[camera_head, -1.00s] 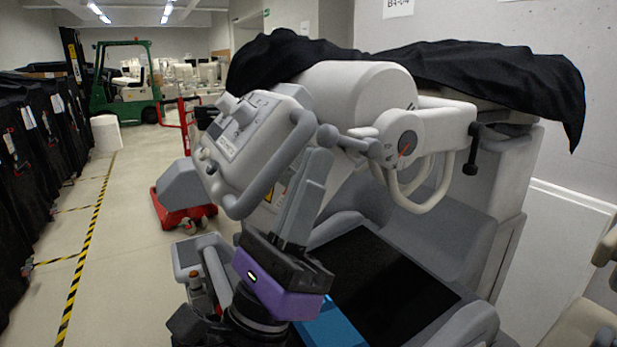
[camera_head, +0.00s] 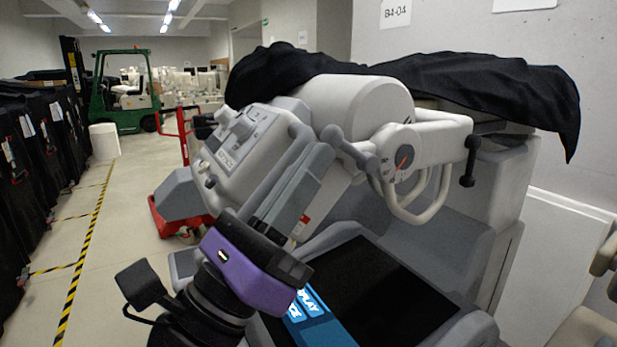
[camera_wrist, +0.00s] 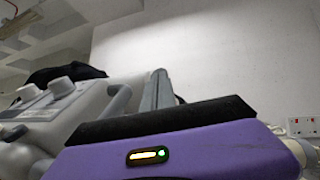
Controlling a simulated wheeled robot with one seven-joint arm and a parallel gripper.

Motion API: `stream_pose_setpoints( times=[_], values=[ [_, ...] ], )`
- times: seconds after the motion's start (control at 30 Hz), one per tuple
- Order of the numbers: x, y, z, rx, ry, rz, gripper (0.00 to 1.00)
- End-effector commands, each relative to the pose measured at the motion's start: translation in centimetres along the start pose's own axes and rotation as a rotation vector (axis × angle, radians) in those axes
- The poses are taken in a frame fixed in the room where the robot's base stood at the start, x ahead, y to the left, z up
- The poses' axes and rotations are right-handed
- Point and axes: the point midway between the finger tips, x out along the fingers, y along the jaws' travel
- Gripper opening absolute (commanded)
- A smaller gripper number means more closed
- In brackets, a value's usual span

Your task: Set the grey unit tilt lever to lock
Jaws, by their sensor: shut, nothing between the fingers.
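The grey unit (camera_head: 355,105) is a large light-grey machine with a control panel (camera_head: 235,150) on its left. The marks around the dial are too small to read. My gripper (camera_head: 322,155) has a purple body and long grey fingers, shut and empty. In the head view the fingertips lie just below the lever's ball end; contact cannot be told. The fingers also show in the wrist view (camera_wrist: 157,90), where the lever is not visible.
A black cover (camera_head: 460,80) drapes over the unit's top. A dark flat panel (camera_head: 365,285) and a blue label strip (camera_head: 310,320) lie below my gripper. A black knobbed handle (camera_head: 469,160) hangs at the right. Open floor (camera_head: 130,230) lies left; a green forklift (camera_head: 125,95) stands behind.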

Motion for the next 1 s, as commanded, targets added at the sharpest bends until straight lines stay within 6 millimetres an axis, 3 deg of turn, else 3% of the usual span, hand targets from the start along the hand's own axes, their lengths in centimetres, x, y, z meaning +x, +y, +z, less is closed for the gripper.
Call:
stream_pose_setpoints(
  times=[0.4, 1.0],
  values=[
    [3.0, -0.6, 1.9, 0.085, 0.396, 0.000, 0.00],
    [6.8, -1.3, 1.9, 0.169, 0.851, 0.000, 0.00]
  ],
)
